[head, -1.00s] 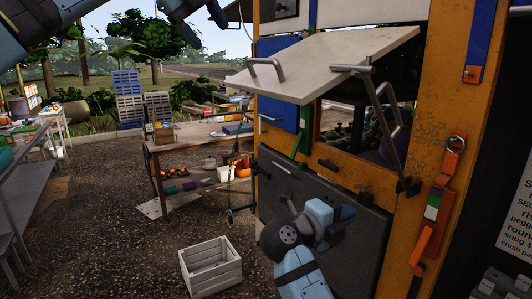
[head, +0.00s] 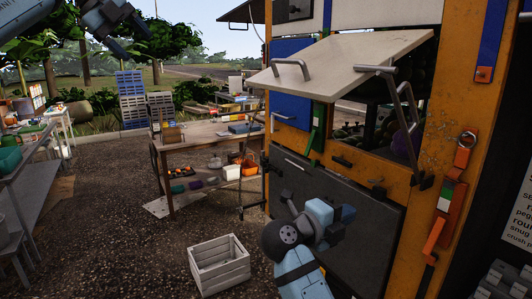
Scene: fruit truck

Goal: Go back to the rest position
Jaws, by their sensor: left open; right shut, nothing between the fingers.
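My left gripper (head: 138,30) is at the top left, raised in the air in front of the trees. Its fingers are apart and hold nothing. My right gripper (head: 343,214) is low in the middle, in front of the truck's dark lower panel (head: 325,200). It is small and partly hidden by its own wrist; it is shut, with nothing seen in it. Neither gripper visibly holds or touches an object.
The orange truck frame (head: 440,130) stands close on the right, with its pale hatch (head: 340,62) propped open. A white crate (head: 219,265) lies on the ground. A wooden table (head: 205,133) is behind, a grey table (head: 20,165) left. Ground between is open.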

